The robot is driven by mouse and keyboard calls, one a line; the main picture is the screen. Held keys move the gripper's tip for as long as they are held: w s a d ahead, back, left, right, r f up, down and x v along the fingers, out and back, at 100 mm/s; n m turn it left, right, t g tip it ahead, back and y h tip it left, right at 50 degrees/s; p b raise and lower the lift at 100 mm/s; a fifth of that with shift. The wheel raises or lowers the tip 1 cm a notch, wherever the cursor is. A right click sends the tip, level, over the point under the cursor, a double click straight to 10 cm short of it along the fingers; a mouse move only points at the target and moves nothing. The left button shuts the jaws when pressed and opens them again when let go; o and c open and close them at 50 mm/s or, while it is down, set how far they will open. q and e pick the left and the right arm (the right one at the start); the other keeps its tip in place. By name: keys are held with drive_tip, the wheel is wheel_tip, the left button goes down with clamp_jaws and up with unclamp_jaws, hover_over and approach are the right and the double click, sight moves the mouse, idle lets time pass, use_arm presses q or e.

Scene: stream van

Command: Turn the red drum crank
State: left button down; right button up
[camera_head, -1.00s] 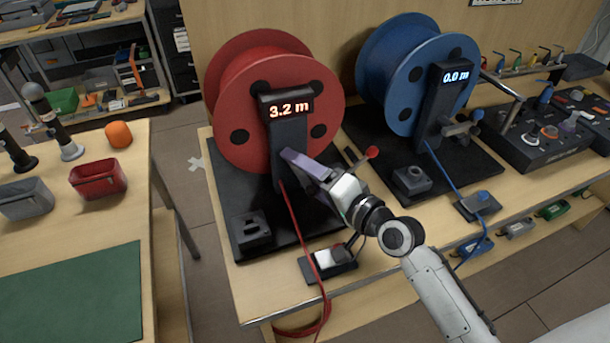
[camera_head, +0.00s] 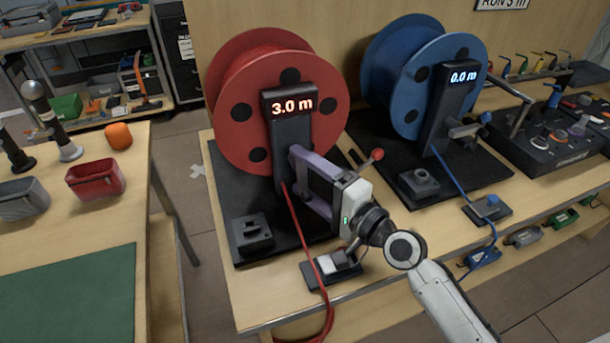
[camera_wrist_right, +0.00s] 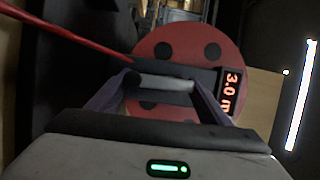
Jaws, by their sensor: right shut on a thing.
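The red drum (camera_head: 262,95) stands upright on a black base, and its display (camera_head: 288,106) reads 3.0 m. My right gripper (camera_head: 301,174) is at the front of the drum's black post (camera_head: 290,143). In the right wrist view, its two purple fingers are shut on a grey cylindrical crank handle (camera_wrist_right: 163,82), one finger at each end side. In the head view the handle is mostly hidden by the gripper. The drum face (camera_wrist_right: 190,45) and the display (camera_wrist_right: 231,88) also show in the wrist view. My left gripper is not in view.
A blue drum (camera_head: 408,85) reading 0.0 m stands to the right. A red-knobbed lever (camera_head: 377,155) rises just behind my right gripper. A red cable (camera_head: 305,240) runs down past a small switch box (camera_head: 331,269) to the bench edge. A red bin (camera_head: 96,180) sits on the left table.

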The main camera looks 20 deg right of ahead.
drive_tip(key=o, duration=1)
drive_tip(key=shift+o, duration=0.2)
drive_tip(key=shift+s+d, duration=0.25)
drive_tip(key=shift+s, duration=0.25)
use_arm(q)
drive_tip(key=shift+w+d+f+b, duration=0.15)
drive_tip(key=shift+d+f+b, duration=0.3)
drive_tip(key=shift+b, duration=0.55)
use_arm(e)
drive_tip(key=v, duration=0.9)
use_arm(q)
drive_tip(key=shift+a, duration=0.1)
use_arm(e)
drive_tip(key=shift+s, duration=0.1)
